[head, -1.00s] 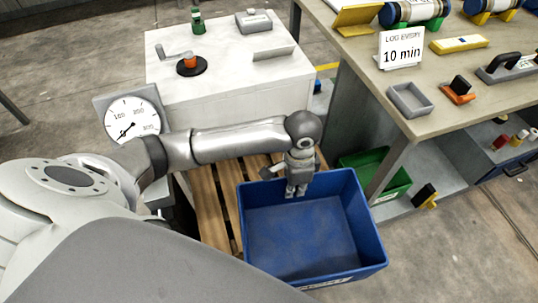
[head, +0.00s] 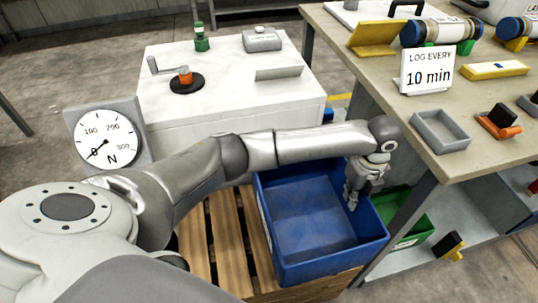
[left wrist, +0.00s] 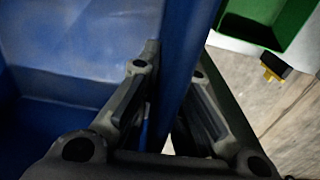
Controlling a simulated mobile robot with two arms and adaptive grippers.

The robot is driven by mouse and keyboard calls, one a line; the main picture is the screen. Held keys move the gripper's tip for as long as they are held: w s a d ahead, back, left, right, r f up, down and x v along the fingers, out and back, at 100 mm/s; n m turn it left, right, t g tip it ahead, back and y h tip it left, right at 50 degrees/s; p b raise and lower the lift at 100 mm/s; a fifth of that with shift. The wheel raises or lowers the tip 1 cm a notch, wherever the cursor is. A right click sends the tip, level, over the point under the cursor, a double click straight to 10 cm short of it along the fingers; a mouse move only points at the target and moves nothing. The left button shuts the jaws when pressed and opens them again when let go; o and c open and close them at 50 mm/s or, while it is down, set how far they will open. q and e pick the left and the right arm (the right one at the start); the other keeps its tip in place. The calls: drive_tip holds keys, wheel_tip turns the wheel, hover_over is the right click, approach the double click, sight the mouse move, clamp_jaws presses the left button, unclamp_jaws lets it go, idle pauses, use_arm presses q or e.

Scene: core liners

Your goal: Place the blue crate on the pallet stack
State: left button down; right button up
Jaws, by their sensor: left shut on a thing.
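The blue crate (head: 305,275) is upright and looks empty in the head view, over the right part of the wooden pallet stack (head: 228,245). I cannot tell whether its base touches the slats. In the left wrist view, the fingers (left wrist: 160,125) straddle the blue crate wall (left wrist: 185,60), one on each side. The contact low on the wall is partly dark. My right gripper is not in view.
A green crate (head: 412,232) sits close to the right of the blue crate, by the workbench (head: 440,160). A white cabinet (head: 215,110) stands behind the pallet. A dial gauge (head: 106,140) is at left. Pallet slats at left are bare.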

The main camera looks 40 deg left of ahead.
sight(304, 197)
use_arm(q)
drive_tip(key=a+f, duration=0.1)
drive_tip(key=a, duration=0.1)
drive_tip(key=s+a+f, duration=0.1)
drive_tip(key=a, duration=0.2)
drive_tip(key=a+f+b, duration=0.1)
drive_tip(key=a, duration=0.2)
drive_tip(key=shift+s+f, duration=0.35)
drive_tip(key=shift+s, duration=0.05)
drive_tip(key=a+f, duration=0.2)
drive_tip(key=s+a+f+b, duration=0.1)
drive_tip(key=a+f, duration=0.1)
drive_tip(key=shift+a+f, duration=0.2)
drive_tip(key=shift+f, duration=0.2)
drive_tip(key=shift+s+a+f+b, duration=0.1)
drive_tip(key=shift+a+f+b, duration=0.2)
drive_tip(key=shift+a+f, duration=0.25)
drive_tip(key=shift+f+b, duration=0.4)
drive_tip(key=shift+f, duration=1.25)
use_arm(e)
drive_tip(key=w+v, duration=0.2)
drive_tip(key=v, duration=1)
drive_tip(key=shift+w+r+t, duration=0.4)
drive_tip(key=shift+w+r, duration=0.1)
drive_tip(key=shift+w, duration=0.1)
use_arm(q)
drive_tip(key=shift+f, duration=0.15)
drive_tip(key=c, duration=1.6)
unclamp_jaws()
